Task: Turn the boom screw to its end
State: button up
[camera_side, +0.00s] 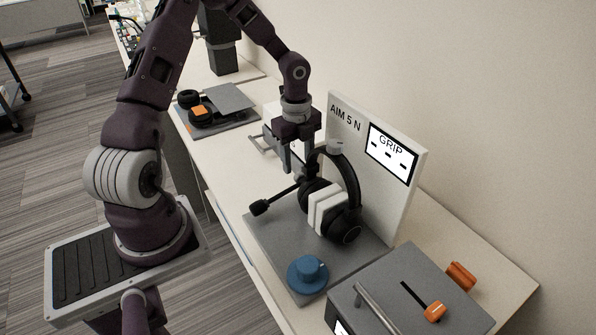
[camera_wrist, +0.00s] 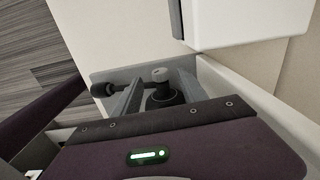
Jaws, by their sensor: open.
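The headset (camera_side: 346,214) stands on a grey base plate (camera_side: 270,245), with white blocks (camera_side: 325,208) at its ear cups. Its thin black boom (camera_side: 280,197) reaches left to a dark microphone tip. My gripper (camera_side: 299,166) points down just left of the headband. In the wrist view its open fingers (camera_wrist: 160,84) lie on both sides of the knob, apparently apart from it.
A white panel (camera_side: 412,200) reading "AIM 5 N", with a "GRIP" screen (camera_side: 391,152), stands close behind the headset. A blue round piece (camera_side: 308,275) sits in front. A grey box (camera_side: 385,285) with an orange-handled slider (camera_side: 435,310) is at front right.

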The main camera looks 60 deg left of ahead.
aim_at(295, 175)
notch_tip(295, 175, down, 4)
jog(key=shift+f, duration=0.15)
grip_shut()
jog(key=shift+t, duration=0.3)
jog(key=t, duration=0.1)
jog(key=s+t, duration=0.1)
jog(key=t, duration=0.1)
jog(key=shift+d+t, duration=0.15)
jog(key=shift+t, duration=0.15)
jog(key=shift+f+t, duration=0.15)
jog(key=shift+t, duration=0.75)
jog(key=shift+s+t, duration=0.1)
jog(key=shift+t, duration=0.8)
